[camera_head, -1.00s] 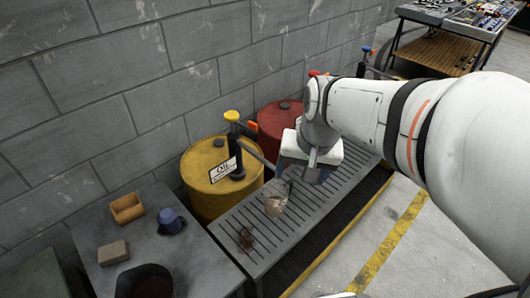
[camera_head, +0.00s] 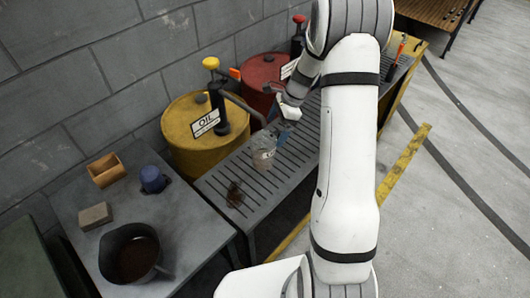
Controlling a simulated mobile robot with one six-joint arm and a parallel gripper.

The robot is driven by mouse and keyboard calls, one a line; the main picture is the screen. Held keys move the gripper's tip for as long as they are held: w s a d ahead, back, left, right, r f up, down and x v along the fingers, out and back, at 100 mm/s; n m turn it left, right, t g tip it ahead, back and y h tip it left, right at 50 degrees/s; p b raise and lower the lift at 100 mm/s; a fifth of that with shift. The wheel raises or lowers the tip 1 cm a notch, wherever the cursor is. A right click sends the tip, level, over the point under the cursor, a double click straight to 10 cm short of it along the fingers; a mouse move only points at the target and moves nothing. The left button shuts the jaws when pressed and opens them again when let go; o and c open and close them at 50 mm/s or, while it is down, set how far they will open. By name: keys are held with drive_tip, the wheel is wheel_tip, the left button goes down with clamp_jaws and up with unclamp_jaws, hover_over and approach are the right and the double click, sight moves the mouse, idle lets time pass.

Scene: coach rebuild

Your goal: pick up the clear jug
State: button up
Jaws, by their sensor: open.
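The clear jug (camera_head: 262,153) stands upright on the slatted grey bench, in front of the yellow oil drum. It is see-through with a pale mark on its side. My gripper (camera_head: 281,127) is just behind and to the right of the jug, low over the slats. Its jaws are small in the picture and open, with nothing seen held between them. Whether a finger touches the jug cannot be told from this view.
A yellow drum (camera_head: 201,134) with a hand pump and a red drum (camera_head: 263,80) stand behind the slatted bench (camera_head: 285,172). A brown stain lies left of the jug. The grey table (camera_head: 187,215) holds a dark pot (camera_head: 130,254), blue cup (camera_head: 152,179), wooden box (camera_head: 106,170) and block (camera_head: 95,216).

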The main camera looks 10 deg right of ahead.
sight(268, 145)
drive_tip(key=x, duration=0.8)
drive_tip(key=shift+s+f+p, duration=0.2)
drive_tip(key=shift+p, duration=0.2)
drive_tip(key=shift+c, duration=0.6)
drive_tip(key=c, duration=1.1)
drive_tip(key=shift+r, duration=0.2)
